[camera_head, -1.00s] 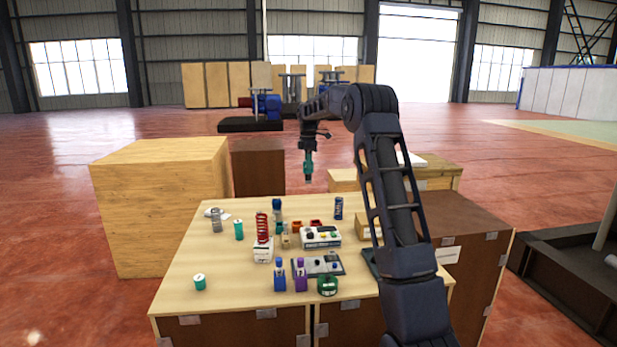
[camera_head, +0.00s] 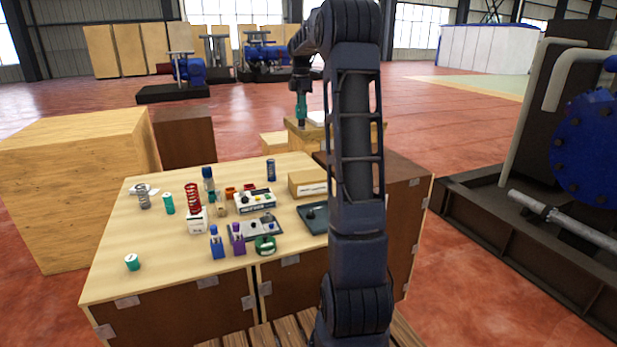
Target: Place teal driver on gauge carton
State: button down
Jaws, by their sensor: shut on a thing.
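The teal driver (camera_head: 301,106) hangs upright below my gripper (camera_head: 300,92), which is shut on its upper part. The driver's dark lower end shows in front of a wooden box behind the table; I cannot tell its exact height or depth from this view. A small tan carton with a pale label (camera_head: 308,183) stands at the right back of the table, below the driver in the picture and apart from it. It looks like the gauge carton, but its label is too small to read. My arm hides what lies right of it.
The table (camera_head: 125,235) holds a red spring (camera_head: 193,198), a white control box (camera_head: 255,202), a dark tray (camera_head: 312,222) and several small bottles and cylinders. Wooden boxes (camera_head: 75,180) stand left and behind. A blue machine (camera_head: 590,145) stands at the far right.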

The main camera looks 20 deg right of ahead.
jog(key=f, duration=0.6)
jog(key=s+d+f, duration=0.1)
jog(key=f, duration=0.6)
jog(key=s+d+f, duration=0.1)
jog(key=f, duration=0.5)
jog(key=shift+s+d+f, duration=0.1)
jog(key=shift+f, duration=0.1)
jog(key=shift+f, duration=0.1)
jog(key=c, duration=1.3)
grip_release()
jog(key=shift+c, duration=0.2)
